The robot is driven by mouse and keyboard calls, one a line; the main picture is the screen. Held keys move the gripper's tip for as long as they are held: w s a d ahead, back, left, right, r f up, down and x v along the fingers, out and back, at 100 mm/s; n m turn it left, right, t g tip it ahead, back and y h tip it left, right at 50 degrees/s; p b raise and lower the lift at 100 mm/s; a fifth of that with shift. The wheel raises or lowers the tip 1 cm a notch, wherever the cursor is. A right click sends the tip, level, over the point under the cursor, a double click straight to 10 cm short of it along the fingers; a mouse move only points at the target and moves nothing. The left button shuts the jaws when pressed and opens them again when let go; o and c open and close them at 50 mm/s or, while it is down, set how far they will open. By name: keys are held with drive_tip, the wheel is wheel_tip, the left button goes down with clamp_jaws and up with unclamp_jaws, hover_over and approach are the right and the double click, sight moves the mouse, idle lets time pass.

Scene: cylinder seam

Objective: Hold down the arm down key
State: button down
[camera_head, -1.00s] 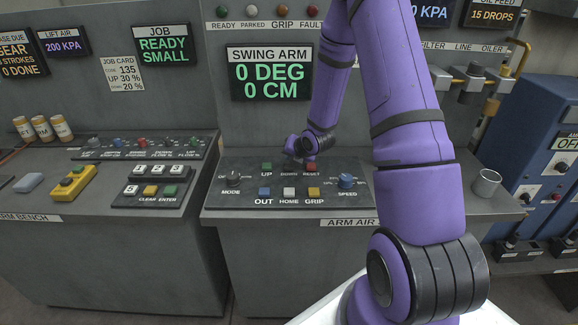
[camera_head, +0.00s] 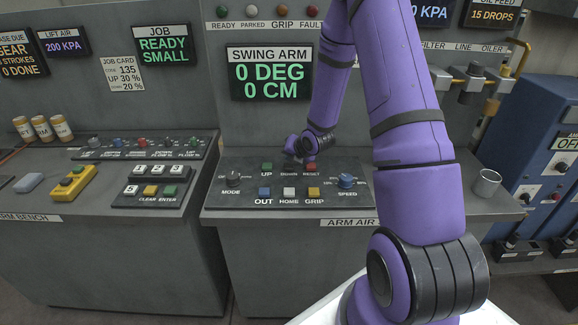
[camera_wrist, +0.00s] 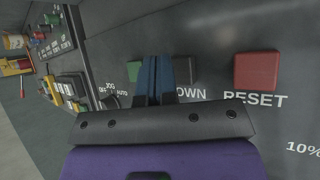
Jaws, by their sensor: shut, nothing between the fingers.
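The arm control panel (camera_head: 330,203) has a green UP key (camera_head: 267,167), a red RESET key (camera_head: 311,166) and a dark DOWN key between them. In the head view my gripper (camera_head: 291,160) covers most of the DOWN key, and only its label shows clearly. In the wrist view my gripper (camera_wrist: 164,68), with blue fingers together and empty, is over the dark DOWN key (camera_wrist: 186,69), which shows partly at the fingers' right. I cannot tell whether the fingertips touch or press it. The swing arm display (camera_head: 270,74) reads 0 DEG and 0 CM.
The blue OUT (camera_head: 265,191), white HOME (camera_head: 289,191) and orange GRIP (camera_head: 313,191) keys form the front row. The MODE knob (camera_head: 233,178) is at the left and the blue SPEED knob (camera_head: 346,181) at the right. A metal cup (camera_head: 487,182) stands further right.

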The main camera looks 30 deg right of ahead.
drive_tip(key=shift+f, duration=0.4)
drive_tip(key=shift+f, duration=0.45)
idle(1.6)
drive_tip(key=shift+r, duration=0.1)
idle(4.5)
drive_tip(key=shift+r, duration=0.75)
drive_tip(key=shift+r, duration=0.15)
